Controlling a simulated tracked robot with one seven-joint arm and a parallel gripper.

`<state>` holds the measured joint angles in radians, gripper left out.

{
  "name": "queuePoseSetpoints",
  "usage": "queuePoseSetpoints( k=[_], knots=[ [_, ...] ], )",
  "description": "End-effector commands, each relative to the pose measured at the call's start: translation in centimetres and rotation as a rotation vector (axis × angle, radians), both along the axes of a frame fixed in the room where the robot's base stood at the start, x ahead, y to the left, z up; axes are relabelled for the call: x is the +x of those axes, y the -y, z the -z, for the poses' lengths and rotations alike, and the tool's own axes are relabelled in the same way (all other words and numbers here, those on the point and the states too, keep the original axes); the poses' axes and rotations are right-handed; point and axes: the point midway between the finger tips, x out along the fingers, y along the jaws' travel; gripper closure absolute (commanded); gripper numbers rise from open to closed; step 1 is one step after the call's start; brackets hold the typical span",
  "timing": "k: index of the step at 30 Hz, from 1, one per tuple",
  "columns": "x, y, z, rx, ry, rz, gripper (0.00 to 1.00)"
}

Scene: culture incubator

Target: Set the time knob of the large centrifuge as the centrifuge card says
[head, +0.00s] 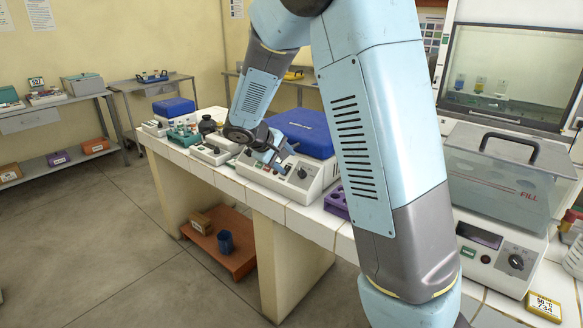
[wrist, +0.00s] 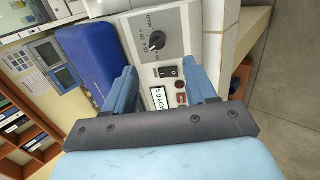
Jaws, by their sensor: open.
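The large centrifuge (head: 325,178) is a light grey box with a blue lid (head: 302,131), on the white-tiled bench in the head view. Its black round knob (head: 301,173) also shows in the wrist view (wrist: 155,41), with a white pointer mark and small printing around it. My gripper (head: 279,153) is open and empty above the front panel. In the wrist view its two blue fingers (wrist: 167,78) frame the lower panel, with the knob beyond the tips. I cannot make out a centrifuge card for certain.
A black switch (wrist: 166,72) and red button (wrist: 181,99) lie near the knob. A purple rack (head: 335,203) stands right of the centrifuge. A water bath (head: 510,175) and yellow-edged card (head: 543,306) are farther right. A smaller device (head: 211,153) stands left.

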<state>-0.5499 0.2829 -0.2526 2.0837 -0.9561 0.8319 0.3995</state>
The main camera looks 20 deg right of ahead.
Motion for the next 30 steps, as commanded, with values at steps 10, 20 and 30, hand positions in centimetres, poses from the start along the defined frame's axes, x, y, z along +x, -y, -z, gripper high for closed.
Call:
queuePoseSetpoints(
  k=[10,20,30],
  knots=[
    [-1.3,-2.0,-2.5,0.001,-0.001,0.000,0.44],
    [-1.4,-2.1,-2.6,0.000,-0.001,0.001,0.44],
    [-5.4,1.1,-5.6,0.123,0.006,0.088,0.44]
  ],
)
